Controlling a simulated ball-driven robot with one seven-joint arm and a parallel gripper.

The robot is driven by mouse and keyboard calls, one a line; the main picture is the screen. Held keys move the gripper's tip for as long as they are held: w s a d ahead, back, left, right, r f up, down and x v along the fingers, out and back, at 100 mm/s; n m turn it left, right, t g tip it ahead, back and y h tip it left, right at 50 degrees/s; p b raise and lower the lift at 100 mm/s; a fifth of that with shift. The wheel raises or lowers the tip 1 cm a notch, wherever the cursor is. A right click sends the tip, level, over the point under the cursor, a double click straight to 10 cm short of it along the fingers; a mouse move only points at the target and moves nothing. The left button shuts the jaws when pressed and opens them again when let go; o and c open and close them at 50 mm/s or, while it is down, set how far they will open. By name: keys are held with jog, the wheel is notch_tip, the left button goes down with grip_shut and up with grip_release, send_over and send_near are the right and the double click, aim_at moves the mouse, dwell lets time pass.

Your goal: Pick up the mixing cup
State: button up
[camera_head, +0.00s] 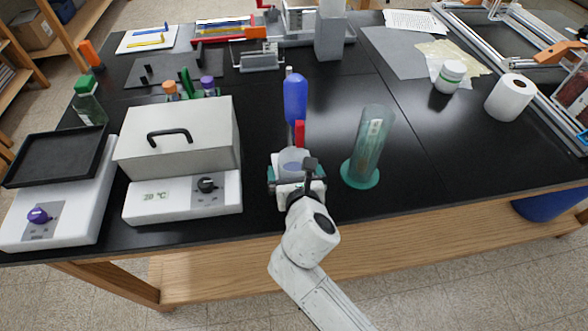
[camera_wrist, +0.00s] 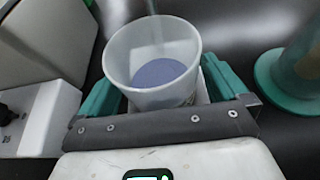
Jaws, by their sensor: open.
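The mixing cup (camera_head: 292,161) is a translucent white cup with blue-violet contents, near the front edge of the black bench. In the wrist view the cup (camera_wrist: 152,55) stands upright between the teal fingers of my gripper (camera_wrist: 165,95). My gripper (camera_head: 296,180) reaches in from the front. Its jaws are open, with one finger on each side of the cup. The cup's lower front is hidden behind the gripper body in the wrist view.
A green-based graduated cylinder (camera_head: 370,148) stands close on the right. A white heating bath with a grey lid (camera_head: 181,180) is close on the left. A blue-bulbed tool (camera_head: 295,97) and a red item (camera_head: 299,133) are just behind the cup.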

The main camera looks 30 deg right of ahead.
aim_at(292, 154)
jog(key=shift+c, duration=0.4)
jog(key=c, duration=1)
jog(key=shift+r, duration=0.15)
jog(key=shift+r, duration=1.7)
jog(key=s+a+b, duration=0.1)
jog(key=s+a, duration=0.2)
jog(key=s, duration=0.5)
jog(key=s+a+b, duration=0.1)
jog(key=s+a, duration=0.1)
jog(key=s, duration=0.7)
jog(key=r+p, duration=0.6)
jog(key=p, duration=0.1)
jog(key=shift+a, duration=0.3)
jog(key=shift+f, duration=0.1)
